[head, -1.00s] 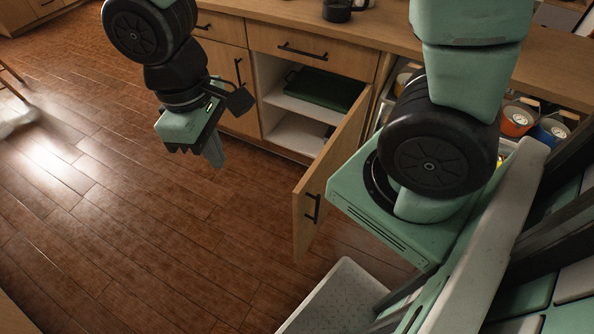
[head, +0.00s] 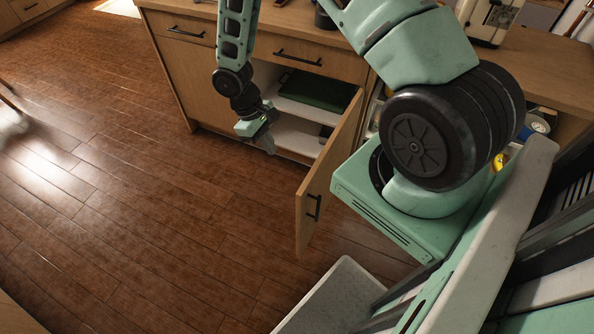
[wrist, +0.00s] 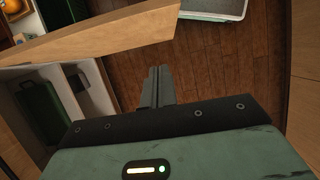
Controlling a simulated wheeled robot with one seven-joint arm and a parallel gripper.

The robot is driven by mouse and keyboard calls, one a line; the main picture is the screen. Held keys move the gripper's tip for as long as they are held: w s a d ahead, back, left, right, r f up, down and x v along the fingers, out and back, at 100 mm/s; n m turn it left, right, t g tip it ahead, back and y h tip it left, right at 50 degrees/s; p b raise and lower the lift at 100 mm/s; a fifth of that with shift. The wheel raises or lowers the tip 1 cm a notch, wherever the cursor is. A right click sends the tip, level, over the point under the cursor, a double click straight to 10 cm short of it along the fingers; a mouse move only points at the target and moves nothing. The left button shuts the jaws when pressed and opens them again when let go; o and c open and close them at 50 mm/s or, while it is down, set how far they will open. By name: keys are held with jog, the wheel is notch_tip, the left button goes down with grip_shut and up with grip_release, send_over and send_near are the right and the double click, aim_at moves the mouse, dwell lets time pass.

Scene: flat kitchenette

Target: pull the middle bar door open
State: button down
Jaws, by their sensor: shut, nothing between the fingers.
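The middle bar door (head: 330,170) is a wooden panel that stands swung well out from the cabinet, hinged at its right side. Its dark bar handle (head: 313,207) is on the outer face, near the free edge. The door also shows in the wrist view (wrist: 95,35), crossing the upper left. My gripper (head: 269,148) is shut and empty. It is in front of the cabinet opening, left of the door on its inner side. In the wrist view its fingers (wrist: 158,78) are together, and I see no contact with the door.
Inside the open cabinet are white shelves (head: 293,137) and a dark green item (head: 315,90). Closed drawers (head: 300,52) run above, under the wooden counter. A closed door (head: 190,85) is at the left. The wooden floor (head: 150,230) is clear to the left.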

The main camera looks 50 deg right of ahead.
jog(key=s+d+f+p, duration=0.3)
jog(key=s+f, duration=0.4)
jog(key=f, duration=0.3)
jog(key=shift+s+p, duration=0.3)
jog(key=shift+p, duration=0.2)
